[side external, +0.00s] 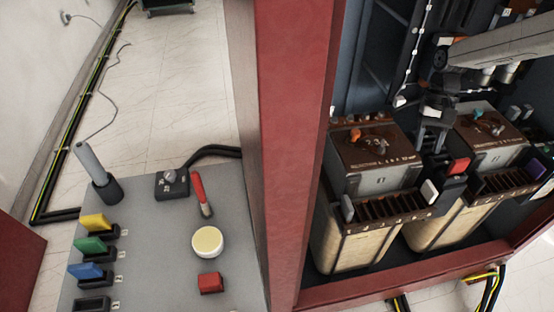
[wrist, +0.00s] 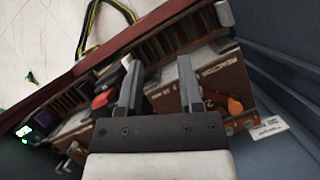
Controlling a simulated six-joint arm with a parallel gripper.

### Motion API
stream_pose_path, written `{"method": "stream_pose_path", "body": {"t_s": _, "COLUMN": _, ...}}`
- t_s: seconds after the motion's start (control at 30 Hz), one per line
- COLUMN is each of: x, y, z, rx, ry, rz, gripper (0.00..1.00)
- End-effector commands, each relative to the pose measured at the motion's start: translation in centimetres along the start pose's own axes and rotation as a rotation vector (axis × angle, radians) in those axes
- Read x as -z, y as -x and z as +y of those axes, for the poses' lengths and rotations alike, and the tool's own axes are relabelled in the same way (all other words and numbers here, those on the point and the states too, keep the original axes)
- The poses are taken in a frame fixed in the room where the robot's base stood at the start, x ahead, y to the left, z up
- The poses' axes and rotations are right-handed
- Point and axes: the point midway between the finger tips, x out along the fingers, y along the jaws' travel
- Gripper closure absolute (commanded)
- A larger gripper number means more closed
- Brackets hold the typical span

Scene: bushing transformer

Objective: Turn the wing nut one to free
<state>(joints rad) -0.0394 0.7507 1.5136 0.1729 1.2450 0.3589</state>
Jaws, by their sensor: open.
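In the side view an orange wing nut (side external: 355,134) stands on the brown top of the left transformer (side external: 372,160). A teal wing nut (side external: 479,115) stands on the right transformer (side external: 490,128). I cannot read which is number one. My gripper (side external: 431,150) points down between the two transformers, right of the orange nut and apart from it. In the wrist view my gripper (wrist: 158,72) is open, its jaws spread and holding nothing. The orange wing nut (wrist: 235,106) shows to the right of the right finger. The teal nut is not clear there.
A red block (side external: 459,166) and a white block (side external: 429,191) stand between the transformers, close by my gripper. A red frame post (side external: 292,150) separates the cabinet from a grey panel (side external: 150,235) with several coloured switches. Dark cabinet walls (wrist: 290,90) close in beside the transformers.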

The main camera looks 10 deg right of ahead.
Motion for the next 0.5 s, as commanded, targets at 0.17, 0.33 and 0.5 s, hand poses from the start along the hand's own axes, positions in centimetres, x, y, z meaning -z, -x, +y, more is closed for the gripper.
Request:
{"method": "stream_pose_path", "body": {"t_s": 0.17, "x": -0.69, "y": 0.06, "z": 0.34, "rx": 0.000, "ry": 0.000, "rz": 0.000, "gripper": 0.53}}
{"method": "stream_pose_path", "body": {"t_s": 0.33, "x": -0.85, "y": 0.03, "z": 0.42, "rx": 0.000, "ry": 0.000, "rz": 0.000, "gripper": 0.53}}
{"method": "stream_pose_path", "body": {"t_s": 0.5, "x": -0.84, "y": 0.03, "z": 0.41, "rx": 0.000, "ry": 0.000, "rz": 0.000, "gripper": 0.53}}
